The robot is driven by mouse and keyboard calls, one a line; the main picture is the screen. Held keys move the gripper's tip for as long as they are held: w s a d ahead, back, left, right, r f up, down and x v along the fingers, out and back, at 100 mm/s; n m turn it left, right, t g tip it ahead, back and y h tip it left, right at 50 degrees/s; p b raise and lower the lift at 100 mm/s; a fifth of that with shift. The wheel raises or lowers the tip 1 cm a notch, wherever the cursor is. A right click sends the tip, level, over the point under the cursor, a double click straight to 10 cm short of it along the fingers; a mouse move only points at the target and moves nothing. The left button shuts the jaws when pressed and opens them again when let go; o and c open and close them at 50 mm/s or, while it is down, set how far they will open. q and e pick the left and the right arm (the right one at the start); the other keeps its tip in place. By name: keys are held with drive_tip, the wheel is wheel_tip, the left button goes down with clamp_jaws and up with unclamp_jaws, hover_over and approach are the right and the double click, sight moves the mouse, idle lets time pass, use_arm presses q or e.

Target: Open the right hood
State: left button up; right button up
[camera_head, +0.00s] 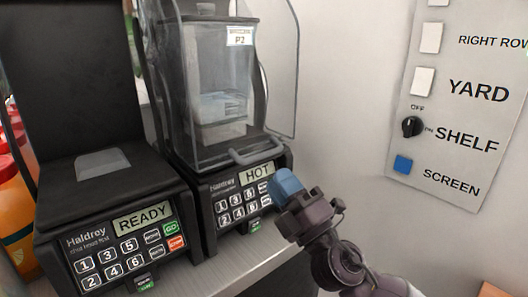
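The right machine (222,190) has a display reading HOT. Its clear hood (180,92) surrounds a transparent jug (219,85) and looks lowered. The hood's grey handle (257,151) sits low at the front, just above the display. My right gripper (287,186), with blue fingertips, is in front of the machine's right front corner, below and right of the handle. I see no contact with the handle. The fingertips appear as one blue block from this angle, so any gap between them is hidden. My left gripper is not in view.
The left machine (115,215) reads READY and has no jug on its base. Orange bottles (14,210) stand at the far left. A wall panel (440,120) with switches and a knob is at the right. The counter edge (245,262) runs below the machines.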

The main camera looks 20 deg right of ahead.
sight(261, 156)
drive_tip(key=p+x, duration=0.1)
drive_tip(key=x, duration=0.6)
drive_tip(key=shift+f, duration=0.1)
clamp_jaws()
